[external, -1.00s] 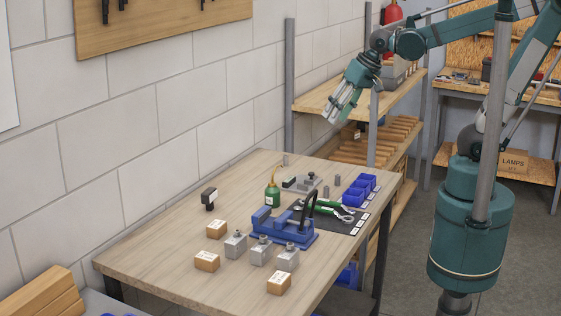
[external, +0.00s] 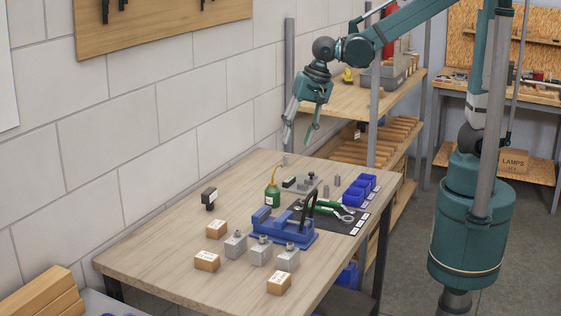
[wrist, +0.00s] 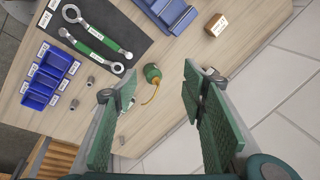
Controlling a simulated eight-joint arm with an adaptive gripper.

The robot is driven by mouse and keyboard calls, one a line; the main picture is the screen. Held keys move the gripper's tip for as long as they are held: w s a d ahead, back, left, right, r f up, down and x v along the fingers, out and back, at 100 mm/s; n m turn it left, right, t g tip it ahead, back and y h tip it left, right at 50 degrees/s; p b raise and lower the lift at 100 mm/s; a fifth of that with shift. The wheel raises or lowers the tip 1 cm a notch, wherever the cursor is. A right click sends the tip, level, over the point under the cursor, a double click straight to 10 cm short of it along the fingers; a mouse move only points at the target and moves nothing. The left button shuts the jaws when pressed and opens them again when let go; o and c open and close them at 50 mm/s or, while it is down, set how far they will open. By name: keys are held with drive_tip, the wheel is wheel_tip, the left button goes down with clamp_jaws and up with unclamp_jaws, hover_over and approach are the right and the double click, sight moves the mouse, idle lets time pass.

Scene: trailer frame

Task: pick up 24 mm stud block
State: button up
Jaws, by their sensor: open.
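Three grey metal blocks with short studs on top stand at the front of the workbench in the external view: a left one (external: 235,246), a middle one (external: 260,251) and a right one (external: 287,258). Their markings are too small to read, so I cannot tell which is the 24 mm stud block. None of them shows in the wrist view. My gripper (external: 300,137) is open and empty, high above the bench's far end, well away from the blocks. In the wrist view its spread green fingers (wrist: 159,95) frame the bench below.
A blue vise (external: 282,228) stands just behind the stud blocks. Wooden labelled blocks (external: 207,262) sit around them. A green oil can (external: 272,195), a dark mat with wrenches (external: 340,226) and blue bins (external: 353,197) lie farther back. The bench's left front (external: 155,262) is clear.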

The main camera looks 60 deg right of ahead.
drive_tip(key=w+a+f+m+g+p, duration=0.15)
drive_tip(key=a+f, duration=0.25)
drive_tip(key=a, duration=0.4)
drive_tip(key=a+f+m, duration=0.3)
drive_tip(key=a+f, duration=0.1)
drive_tip(key=a, duration=0.3)
drive_tip(key=m+g+h, duration=0.1)
drive_tip(key=m+g, duration=0.1)
drive_tip(key=m, duration=0.2)
hover_over(261, 244)
drive_tip(key=shift+n+t, duration=0.25)
drive_tip(key=f, duration=1)
drive_tip(key=shift+w+d+f+p, duration=0.1)
drive_tip(key=shift+w+d+p, duration=0.1)
drive_tip(key=shift+d+p, duration=0.1)
drive_tip(key=shift+s+a+f, duration=0.2)
drive_tip(key=shift+a+f, duration=0.25)
drive_tip(key=shift+f, duration=1.3)
drive_tip(key=shift+f, duration=0.15)
drive_tip(key=shift+s+f+p, duration=0.1)
drive_tip(key=shift+f+p, duration=0.25)
drive_tip(key=shift+f, duration=2.1)
